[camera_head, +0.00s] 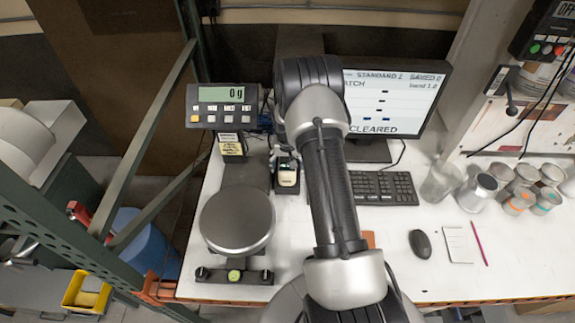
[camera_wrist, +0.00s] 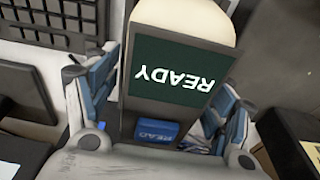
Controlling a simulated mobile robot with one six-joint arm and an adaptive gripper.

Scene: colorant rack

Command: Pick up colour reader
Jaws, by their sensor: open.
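The colour reader (camera_wrist: 185,68) fills the middle of the wrist view. It has a cream rounded end, a dark green screen with upside-down "READY" and a blue READ button. In the head view the reader (camera_head: 287,176) stands in a black holder left of my arm. My gripper (camera_wrist: 158,100) is open, with one blue-and-grey finger on each side of the reader. Gaps seem to show beside it, but I cannot tell whether either finger touches it.
A scale (camera_head: 237,221) with a round pan stands left of the reader, its display (camera_head: 222,106) reading 0 g. A keyboard (camera_head: 383,188) and monitor (camera_head: 395,105) are to the right. Several cans and jars (camera_head: 479,191) stand farther right. A mouse (camera_head: 420,244) lies near the front.

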